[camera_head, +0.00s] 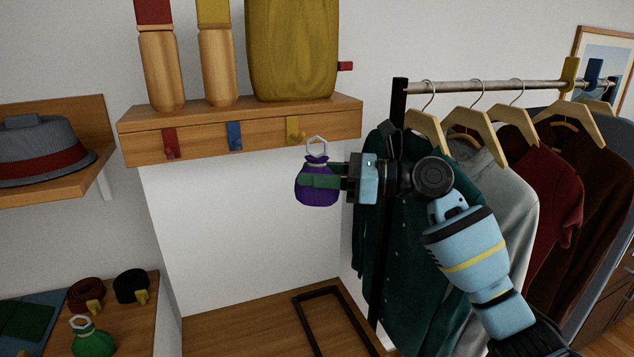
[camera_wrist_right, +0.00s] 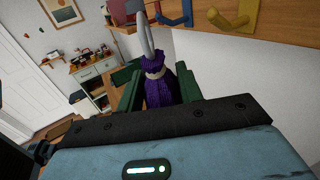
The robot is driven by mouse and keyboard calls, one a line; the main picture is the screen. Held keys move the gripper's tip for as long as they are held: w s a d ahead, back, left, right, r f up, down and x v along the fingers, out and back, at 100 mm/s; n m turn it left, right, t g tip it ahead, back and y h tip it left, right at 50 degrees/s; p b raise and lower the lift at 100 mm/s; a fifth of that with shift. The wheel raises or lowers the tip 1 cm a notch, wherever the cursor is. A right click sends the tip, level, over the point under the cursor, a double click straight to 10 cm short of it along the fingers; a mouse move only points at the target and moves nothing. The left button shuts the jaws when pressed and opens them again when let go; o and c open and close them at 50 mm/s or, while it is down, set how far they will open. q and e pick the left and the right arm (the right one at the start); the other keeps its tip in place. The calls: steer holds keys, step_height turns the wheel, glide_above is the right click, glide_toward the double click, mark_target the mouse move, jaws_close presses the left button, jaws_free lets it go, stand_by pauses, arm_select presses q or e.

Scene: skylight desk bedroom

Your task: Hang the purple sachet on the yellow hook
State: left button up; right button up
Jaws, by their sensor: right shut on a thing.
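The purple sachet (camera_head: 317,197) hangs upright in my right gripper (camera_head: 322,181), whose dark green fingers are shut on its body. Its pale loop (camera_head: 317,145) stands up above its tied neck. The yellow hook (camera_head: 294,130) is on the front of the wooden shelf, a little above and left of the loop; in the head view I cannot tell whether they touch. In the right wrist view the purple sachet (camera_wrist_right: 162,88) sits between the fingers, with the yellow hook (camera_wrist_right: 232,20) to the right of its loop. My left gripper is not in view.
A red hook (camera_head: 170,144) and a blue hook (camera_head: 235,137) share the shelf front (camera_head: 200,140). Bottles and a yellow-green box (camera_head: 291,50) stand on top. Clothes on a rack (camera_head: 480,87) are close on the right. A green sachet (camera_head: 92,339) is at lower left.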

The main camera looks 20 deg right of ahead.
steer(key=shift+w, duration=0.1)
steer(key=shift+w+a+f, duration=0.1)
steer(key=shift+w+f, duration=0.05)
steer(key=shift+w, duration=1.85)
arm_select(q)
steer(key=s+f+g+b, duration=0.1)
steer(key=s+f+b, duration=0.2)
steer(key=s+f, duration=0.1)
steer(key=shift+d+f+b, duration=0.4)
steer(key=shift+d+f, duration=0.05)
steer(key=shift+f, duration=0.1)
arm_select(e)
steer(key=w+f, duration=0.2)
steer(key=w, duration=0.5)
steer(key=shift+w+a+f, duration=0.1)
steer(key=shift+w+f, duration=0.05)
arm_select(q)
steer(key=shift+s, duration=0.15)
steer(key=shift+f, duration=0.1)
arm_select(e)
steer(key=o, duration=1.1)
steer(key=shift+c, duration=0.2)
